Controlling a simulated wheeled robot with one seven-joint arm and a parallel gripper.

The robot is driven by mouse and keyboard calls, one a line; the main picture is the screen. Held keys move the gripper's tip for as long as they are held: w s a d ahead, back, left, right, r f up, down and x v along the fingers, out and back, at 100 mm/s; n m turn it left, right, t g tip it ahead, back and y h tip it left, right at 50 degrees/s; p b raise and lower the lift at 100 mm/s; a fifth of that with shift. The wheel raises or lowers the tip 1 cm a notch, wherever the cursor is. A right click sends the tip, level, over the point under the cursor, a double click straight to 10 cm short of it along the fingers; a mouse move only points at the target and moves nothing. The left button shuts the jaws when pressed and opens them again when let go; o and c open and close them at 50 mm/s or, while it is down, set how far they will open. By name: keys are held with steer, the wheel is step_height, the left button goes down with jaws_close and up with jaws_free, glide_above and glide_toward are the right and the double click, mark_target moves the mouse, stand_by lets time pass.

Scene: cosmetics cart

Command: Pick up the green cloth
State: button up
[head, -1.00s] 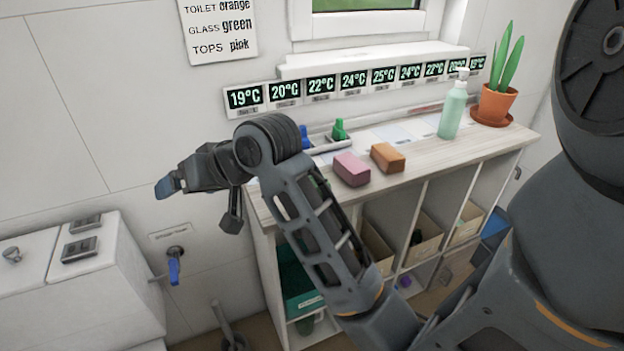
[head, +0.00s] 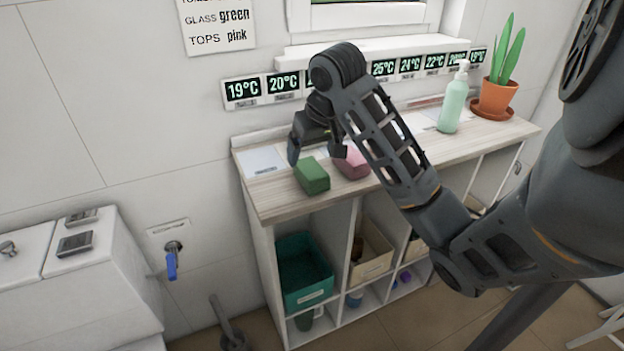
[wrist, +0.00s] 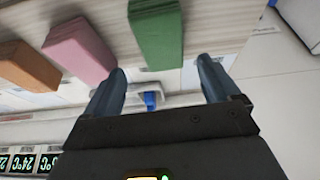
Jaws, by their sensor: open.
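The green cloth (head: 311,177) is a folded, block-like piece lying on the left part of the wooden shelf top, near its front edge. It also shows in the wrist view (wrist: 157,33), just beyond the fingertips. My gripper (head: 316,153) points down above and slightly behind the green cloth, empty. In the wrist view my gripper (wrist: 163,68) has its two blue-grey fingers spread apart, with the cloth ahead of the gap between them. No contact with the cloth is visible.
The pink cloth (head: 351,163) lies right beside the green one, partly behind my arm. The orange cloth (wrist: 25,65) is farther along. A pump bottle (head: 453,102) and a potted plant (head: 496,97) stand at the right. The shelf's left end (head: 262,160) holds a flat label.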

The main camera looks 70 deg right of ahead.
mark_target(309, 164)
steer(key=shift+b+x, duration=1.1)
steer(key=shift+x, duration=1.4)
steer(key=shift+a, duration=0.15)
steer(key=c, duration=1.1)
